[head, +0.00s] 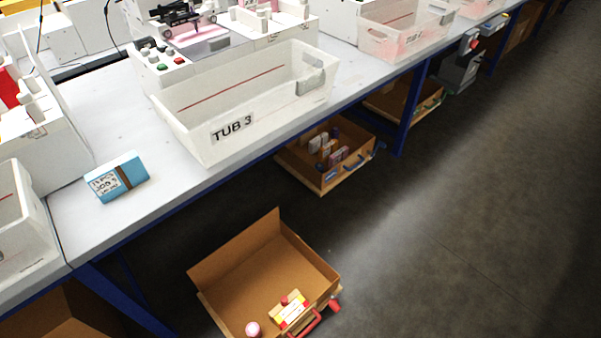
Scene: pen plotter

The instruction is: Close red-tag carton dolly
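The carton dolly with red parts (255,272) stands on the floor at the bottom of the head view, out in front of the bench. It is an open brown carton with a raised flap on its far side. A red handle (305,324) is on its near right side. A red and yellow item (291,311) and a pink round item (253,329) are at its near end. The lower edge is cut off by the frame. Neither of my grippers is in view.
A carton dolly with blue handles (318,180) holds several items, partly under the bench (110,125). Another carton (392,103) is farther along. Tub 3 (205,145) and a blue box (117,178) sit on the bench. The aisle floor (470,230) to the right is clear.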

